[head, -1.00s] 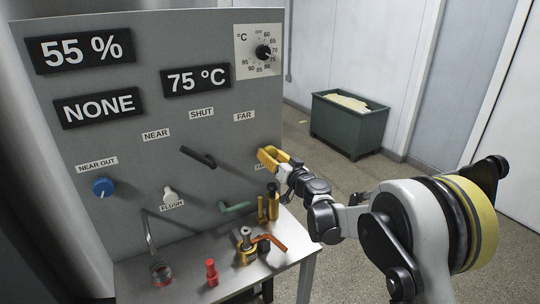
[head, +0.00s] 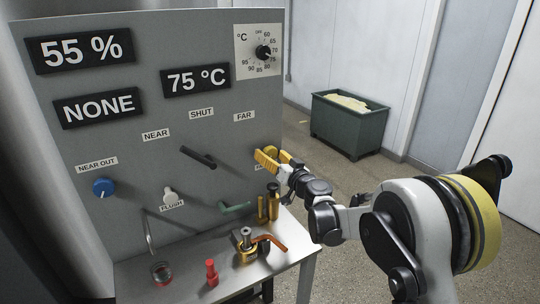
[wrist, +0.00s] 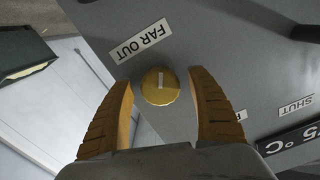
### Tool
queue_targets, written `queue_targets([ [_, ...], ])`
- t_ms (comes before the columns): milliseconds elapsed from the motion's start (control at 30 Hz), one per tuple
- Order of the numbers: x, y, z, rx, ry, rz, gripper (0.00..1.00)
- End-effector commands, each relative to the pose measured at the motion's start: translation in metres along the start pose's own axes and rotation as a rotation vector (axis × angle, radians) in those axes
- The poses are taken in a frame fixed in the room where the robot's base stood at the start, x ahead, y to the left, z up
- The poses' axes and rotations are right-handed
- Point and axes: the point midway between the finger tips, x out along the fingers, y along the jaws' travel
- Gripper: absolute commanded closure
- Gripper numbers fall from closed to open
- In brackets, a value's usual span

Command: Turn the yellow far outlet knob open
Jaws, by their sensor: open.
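The yellow far outlet knob (wrist: 160,88) is a round dial with a pale pointer line, mounted on the grey panel beside the FAR OUT label (wrist: 141,40). In the wrist view the line runs from the knob's middle toward the top of the picture. My gripper (wrist: 161,78) is open, with one yellow-padded finger on each side of the knob and a visible gap on both sides. In the head view my gripper (head: 274,157) is at the panel's right edge, and its fingers partly hide the knob and its label.
A black lever (head: 198,157), a green handle (head: 235,208), a white flush knob (head: 170,194) and a blue near outlet knob (head: 103,187) are on the panel to the left. A metal table (head: 190,284) below holds several small items. A green bin (head: 348,125) stands behind on the floor.

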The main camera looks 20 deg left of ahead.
Motion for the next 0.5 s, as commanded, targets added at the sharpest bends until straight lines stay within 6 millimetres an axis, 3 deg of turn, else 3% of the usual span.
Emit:
queue_targets([
  [500,-0.100,0.001,-0.001,0.000,0.001,0.001,0.32],
])
